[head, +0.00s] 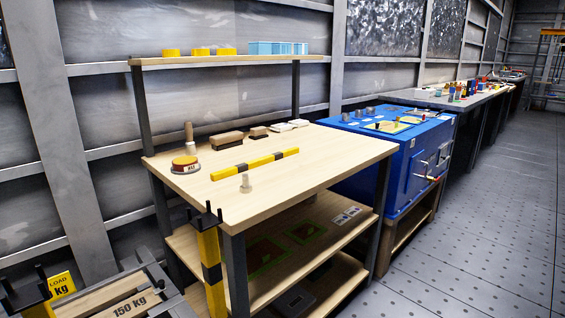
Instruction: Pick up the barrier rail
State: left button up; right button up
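The barrier rail (254,164) is a straight yellow bar with black bands. It lies flat on the light wooden top of the workbench (330,150), slanting slightly up to the right in the head view. Its full length shows. Neither of my grippers is in the head view, and nothing holds the rail.
A yellow-black post (211,265) with dark prongs rises at the bench's front corner. An upper shelf (225,60) overhangs the back.

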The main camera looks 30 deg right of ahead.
aim_at(230, 171)
jog(key=z, duration=0.85)
jog(key=l+u, duration=0.4)
jog(key=i+l+u, duration=0.1)
jog(key=l+u, duration=0.2)
jog(key=u, duration=0.15)
jog(key=l+u, duration=0.15)
jog(key=l, duration=0.4)
jog(key=k+l+u, duration=0.15)
jog(key=l, duration=0.8)
jog(key=k+l, duration=0.15)
jog(key=l, duration=0.6)
jog(key=k+u, duration=0.05)
